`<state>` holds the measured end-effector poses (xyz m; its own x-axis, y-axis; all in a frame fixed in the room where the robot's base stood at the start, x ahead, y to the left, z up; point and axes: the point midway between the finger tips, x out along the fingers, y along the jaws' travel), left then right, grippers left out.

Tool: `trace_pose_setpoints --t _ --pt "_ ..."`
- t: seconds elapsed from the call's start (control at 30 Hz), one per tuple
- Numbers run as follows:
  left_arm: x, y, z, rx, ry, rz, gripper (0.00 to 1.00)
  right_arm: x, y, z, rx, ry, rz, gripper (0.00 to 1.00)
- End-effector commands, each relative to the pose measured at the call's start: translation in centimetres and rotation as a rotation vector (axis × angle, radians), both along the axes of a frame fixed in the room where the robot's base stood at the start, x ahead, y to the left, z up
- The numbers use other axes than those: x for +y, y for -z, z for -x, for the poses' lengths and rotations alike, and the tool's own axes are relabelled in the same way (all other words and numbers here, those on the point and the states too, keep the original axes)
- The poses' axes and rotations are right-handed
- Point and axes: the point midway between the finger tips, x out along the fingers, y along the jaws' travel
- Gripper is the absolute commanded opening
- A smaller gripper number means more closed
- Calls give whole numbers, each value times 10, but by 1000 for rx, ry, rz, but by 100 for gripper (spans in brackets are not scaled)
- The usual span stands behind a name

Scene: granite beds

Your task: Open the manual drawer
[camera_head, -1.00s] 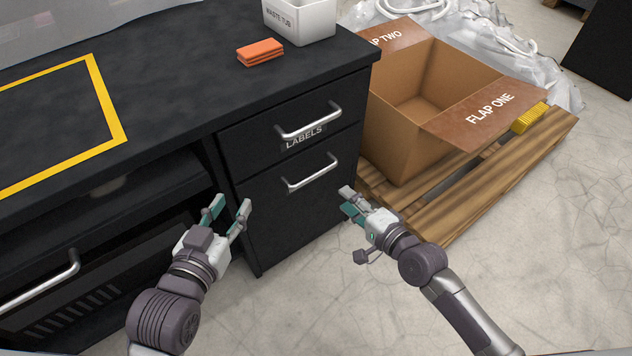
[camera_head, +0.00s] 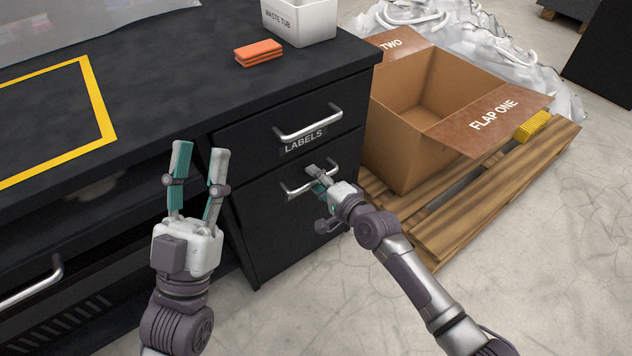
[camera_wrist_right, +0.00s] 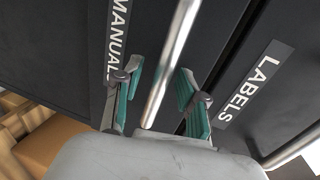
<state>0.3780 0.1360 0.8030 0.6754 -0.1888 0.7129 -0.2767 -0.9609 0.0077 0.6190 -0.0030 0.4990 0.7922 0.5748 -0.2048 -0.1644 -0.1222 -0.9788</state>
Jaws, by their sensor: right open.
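The manuals drawer (camera_head: 285,235) is the lower front of the black cabinet, below the drawer labelled LABELS (camera_head: 304,141). It looks shut. Its silver bar handle (camera_head: 296,189) is partly hidden by my right gripper (camera_head: 317,176). In the right wrist view the MANUALS label (camera_wrist_right: 118,40) shows beside the handle (camera_wrist_right: 170,60). My right gripper is open there, its teal-padded fingers (camera_wrist_right: 160,95) on either side of the bar; I cannot tell whether they touch it. My left gripper (camera_head: 198,165) is open and empty, in front of the cabinet's open shelf.
An orange sponge stack (camera_head: 258,53) and a white waste tub (camera_head: 300,22) stand on the worktop. An open cardboard box (camera_head: 405,150) sits on a wooden pallet (camera_head: 500,180) right of the cabinet, near my right arm. The floor in front is clear.

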Motion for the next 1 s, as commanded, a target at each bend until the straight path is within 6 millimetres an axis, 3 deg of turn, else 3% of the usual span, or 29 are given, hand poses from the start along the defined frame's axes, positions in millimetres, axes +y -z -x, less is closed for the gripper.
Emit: trace_pose_setpoints --t 0.3,0.53,1.0 --pt "0 -2 2 -14 1 5 40 1 0 -1 0 0 0 40" --pt "0 -2 2 -13 1 4 40 1 0 -1 0 0 0 1" --pt "0 -2 1 -7 0 2 40 0 0 0 1 0 1 0"
